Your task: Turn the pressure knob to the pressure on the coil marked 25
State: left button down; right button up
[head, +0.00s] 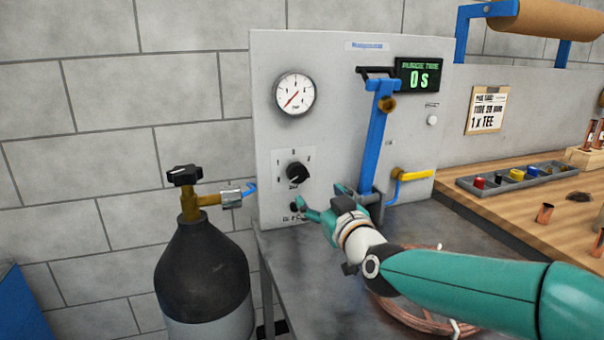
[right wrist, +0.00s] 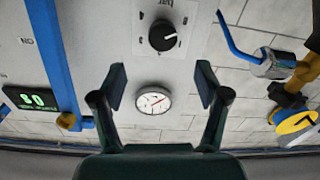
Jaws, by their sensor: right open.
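The black pressure knob (head: 297,172) sits on the grey panel (head: 340,110), below a round white gauge (head: 295,94) whose red needle points to the lower left. The knob also shows in the right wrist view (right wrist: 163,35), where the scene appears upside down. My right gripper (head: 318,199) is open and empty, just below and to the right of the knob in the head view, apart from it. Its spread fingers (right wrist: 162,88) frame the gauge in the wrist view. A copper coil (head: 385,310) lies on the metal table, partly hidden behind my right arm; no marking on it is readable. My left gripper is out of view.
A dark gas cylinder (head: 200,270) with a brass valve stands left of the panel. A wooden bench (head: 520,205) with a parts tray (head: 470,186) is at right.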

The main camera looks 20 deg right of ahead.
aim_at(299, 177)
jog(key=w, duration=0.4)
jog(key=w+p, duration=0.1)
jog(key=w, duration=0.3)
jog(key=w+a, duration=0.1)
jog(key=w, duration=0.3)
jog(key=shift+w+a+p, duration=0.1)
jog(key=shift+w+p, duration=0.1)
jog(key=shift+p, duration=0.1)
